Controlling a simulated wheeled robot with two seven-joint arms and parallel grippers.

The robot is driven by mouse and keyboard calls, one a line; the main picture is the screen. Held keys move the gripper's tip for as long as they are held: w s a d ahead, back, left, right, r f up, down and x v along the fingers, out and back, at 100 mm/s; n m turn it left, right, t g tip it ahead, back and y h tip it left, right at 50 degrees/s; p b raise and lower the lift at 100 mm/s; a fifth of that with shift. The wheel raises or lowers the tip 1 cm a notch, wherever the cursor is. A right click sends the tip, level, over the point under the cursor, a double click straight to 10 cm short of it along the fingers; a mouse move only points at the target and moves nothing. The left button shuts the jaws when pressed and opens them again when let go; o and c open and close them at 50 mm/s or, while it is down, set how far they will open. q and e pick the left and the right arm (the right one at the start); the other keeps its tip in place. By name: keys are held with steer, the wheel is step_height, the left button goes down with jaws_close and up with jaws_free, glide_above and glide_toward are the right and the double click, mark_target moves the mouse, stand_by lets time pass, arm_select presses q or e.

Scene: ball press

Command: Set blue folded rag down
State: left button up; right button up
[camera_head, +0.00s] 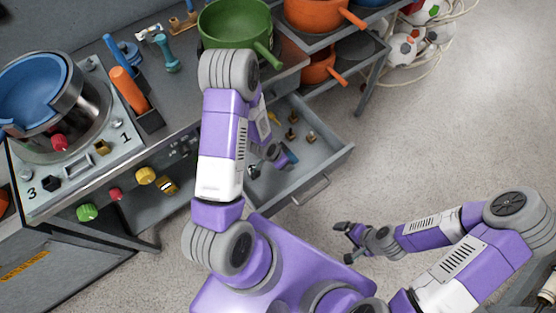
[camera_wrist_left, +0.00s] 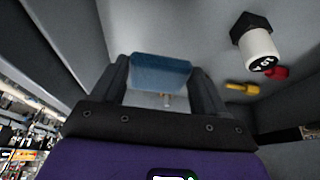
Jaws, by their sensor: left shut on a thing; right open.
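The blue folded rag (camera_wrist_left: 161,70) is held between the two dark fingers of my left gripper (camera_wrist_left: 160,84) in the left wrist view. In the head view a small part of the rag (camera_head: 291,157) shows beside my left gripper (camera_head: 280,157), inside the open grey drawer (camera_head: 328,158). My left arm hides part of the drawer. I cannot tell whether the rag touches the drawer floor. My right gripper (camera_head: 350,236) is open and empty, over the floor to the right of my base.
Small brass-coloured pieces (camera_head: 292,126) lie in the drawer. A white piece with a black hexagonal head (camera_wrist_left: 260,45), a red piece (camera_wrist_left: 277,72) and a yellow piece (camera_wrist_left: 242,87) show near the rag. A green pot (camera_head: 238,25) stands on the bench above.

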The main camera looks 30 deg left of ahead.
arm_select(q)
steer(key=shift+f+b, duration=0.75)
steer(key=shift+f, duration=2.5)
steer(key=shift+f, duration=0.1)
steer(key=o, duration=0.5)
steer(key=shift+f, duration=0.1)
steer(key=o, duration=0.4)
steer(key=shift+o, duration=0.2)
steer(key=shift+r, duration=0.2)
steer(key=p+v, duration=0.3)
steer(key=v, duration=0.9)
steer(key=shift+r, duration=0.1)
